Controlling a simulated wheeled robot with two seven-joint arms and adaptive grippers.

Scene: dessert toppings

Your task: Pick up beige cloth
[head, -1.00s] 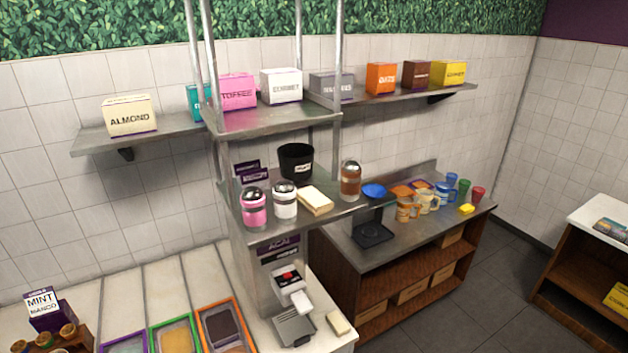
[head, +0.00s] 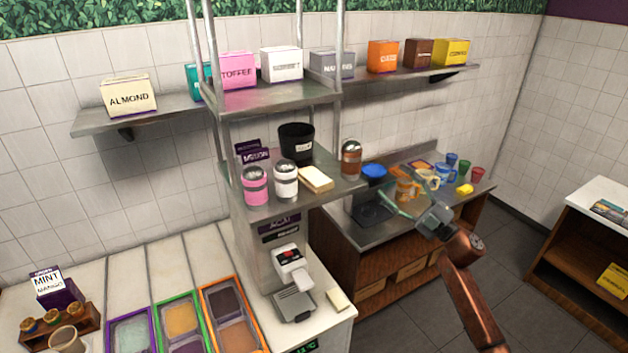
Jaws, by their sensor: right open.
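A folded beige cloth (head: 316,179) lies flat on the middle metal shelf, to the right of the silver-topped shakers. A second, similar beige piece (head: 338,300) lies on the white counter below, beside the grey dispenser. My right gripper (head: 398,192) is open and empty, in front of the metal side counter and to the right of the shelf. My left gripper is not in view.
A metal post rises at the shelf's right side. Topping trays (head: 232,318) fill the counter below.

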